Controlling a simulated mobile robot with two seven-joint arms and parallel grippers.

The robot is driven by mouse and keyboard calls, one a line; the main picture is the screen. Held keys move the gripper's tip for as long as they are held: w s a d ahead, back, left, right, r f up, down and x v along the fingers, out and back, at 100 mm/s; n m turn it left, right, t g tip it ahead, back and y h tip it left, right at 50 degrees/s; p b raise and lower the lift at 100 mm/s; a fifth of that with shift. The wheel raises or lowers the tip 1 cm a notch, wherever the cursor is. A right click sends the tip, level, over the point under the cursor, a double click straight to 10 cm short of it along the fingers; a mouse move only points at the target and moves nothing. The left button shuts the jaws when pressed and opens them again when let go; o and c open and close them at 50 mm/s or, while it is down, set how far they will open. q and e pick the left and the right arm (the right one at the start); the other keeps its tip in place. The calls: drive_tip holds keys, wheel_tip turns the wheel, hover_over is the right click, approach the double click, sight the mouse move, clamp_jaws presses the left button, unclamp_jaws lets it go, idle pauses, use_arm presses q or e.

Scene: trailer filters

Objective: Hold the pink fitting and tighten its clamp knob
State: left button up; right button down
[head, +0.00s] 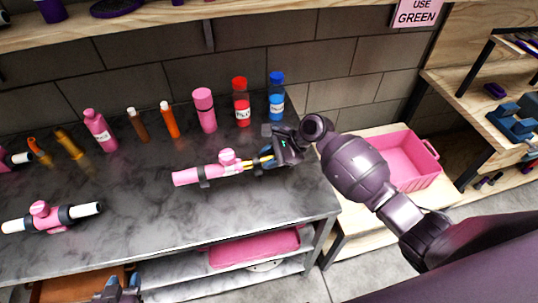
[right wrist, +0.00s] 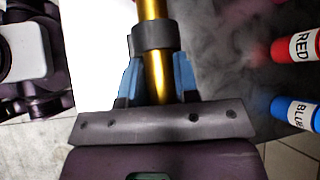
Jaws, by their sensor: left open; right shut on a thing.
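A pink fitting (head: 200,174) lies across the middle of the dark marbled counter, with a pink knob (head: 228,158) on top, dark collars and a gold tube at its right end. My right gripper (head: 268,160) is shut on this gold tube; in the right wrist view the gold tube (right wrist: 155,70) sits between its blue fingers, below a dark collar (right wrist: 155,38). A second pink fitting (head: 48,219) with a pink knob (head: 40,209) and white tube ends lies at the counter's left. My left gripper (head: 122,288) is open at the bottom edge, below the counter front, partly cut off.
Pink, brown, orange, red and blue bottles (head: 241,103) stand in a row along the counter's back. A pink bin (head: 410,160) is at the right. A pink case (head: 254,247) lies on the shelf below. The front middle of the counter (head: 140,225) is clear.

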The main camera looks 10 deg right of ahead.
drive_tip(key=shift+f+b, duration=0.6)
drive_tip(key=shift+f, duration=1.15)
use_arm(q)
drive_tip(key=shift+f+b, duration=1.2)
drive_tip(key=shift+f, duration=0.65)
use_arm(e)
drive_tip(key=shift+f, duration=2.75)
use_arm(q)
drive_tip(key=shift+o, duration=0.3)
